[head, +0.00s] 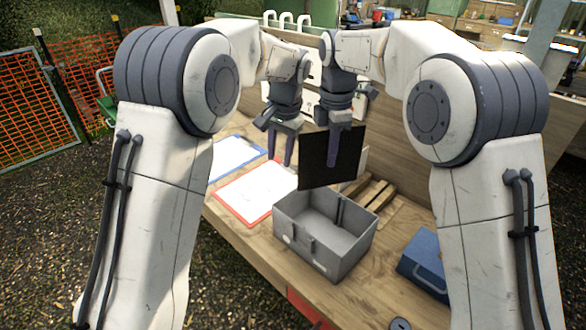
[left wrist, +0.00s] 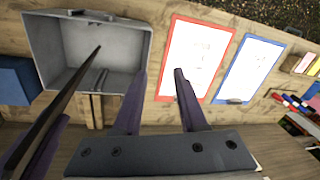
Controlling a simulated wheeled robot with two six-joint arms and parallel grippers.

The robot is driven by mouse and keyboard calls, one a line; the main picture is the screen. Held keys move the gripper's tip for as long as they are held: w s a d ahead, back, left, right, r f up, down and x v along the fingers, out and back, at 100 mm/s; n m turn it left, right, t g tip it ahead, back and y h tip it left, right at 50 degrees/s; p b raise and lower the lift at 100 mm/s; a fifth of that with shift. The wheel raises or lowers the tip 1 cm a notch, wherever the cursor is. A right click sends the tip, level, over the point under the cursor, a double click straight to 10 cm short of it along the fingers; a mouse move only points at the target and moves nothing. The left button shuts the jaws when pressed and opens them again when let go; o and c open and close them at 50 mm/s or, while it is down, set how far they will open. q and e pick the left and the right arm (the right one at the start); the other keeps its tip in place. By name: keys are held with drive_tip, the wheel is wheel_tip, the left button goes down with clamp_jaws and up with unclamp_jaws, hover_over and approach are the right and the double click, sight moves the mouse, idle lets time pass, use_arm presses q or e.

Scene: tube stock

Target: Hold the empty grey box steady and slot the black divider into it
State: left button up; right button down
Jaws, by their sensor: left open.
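The grey box (head: 350,243) stands empty on the wooden bench, with slot rails on its inner walls. It also shows in the left wrist view (left wrist: 90,45). My right gripper (head: 334,152) is shut on the black divider (head: 314,162) and holds it upright above the back of the box. In the left wrist view the divider (left wrist: 62,102) shows nearly edge-on. My left gripper (head: 282,148) is open and empty, left of the divider and above the bench behind the box. Its two fingers (left wrist: 160,95) show apart in the left wrist view.
A red-edged clipboard (head: 246,195) and a blue-edged clipboard (head: 232,158) lie left of the box. A wooden slatted piece (head: 372,191) is behind it. A blue case (head: 424,262) stands at its right. The bench's front edge is close to the box.

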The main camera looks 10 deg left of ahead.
sight(292, 201)
use_arm(q)
drive_tip(key=w+f+m, duration=0.1)
drive_tip(key=f, duration=0.1)
drive_tip(key=w+d+f+m+h, duration=0.1)
drive_tip(key=f, duration=0.2)
drive_tip(key=w+d+f+m+g, duration=0.1)
drive_tip(key=w+f, duration=0.1)
drive_tip(key=f, duration=0.1)
drive_tip(key=shift+d+f+h, duration=0.15)
drive_tip(key=shift+d+h, duration=0.1)
drive_tip(key=shift+h, duration=0.05)
wheel_tip(292, 201, down, 12)
drive_tip(key=shift+r, duration=0.1)
drive_tip(key=shift+c, duration=0.3)
clamp_jaws()
idle(0.7)
use_arm(e)
wheel_tip(292, 201, down, 2)
drive_tip(key=n, duration=0.5)
drive_tip(key=shift+n, duration=0.4)
drive_tip(key=shift+f, duration=2.85)
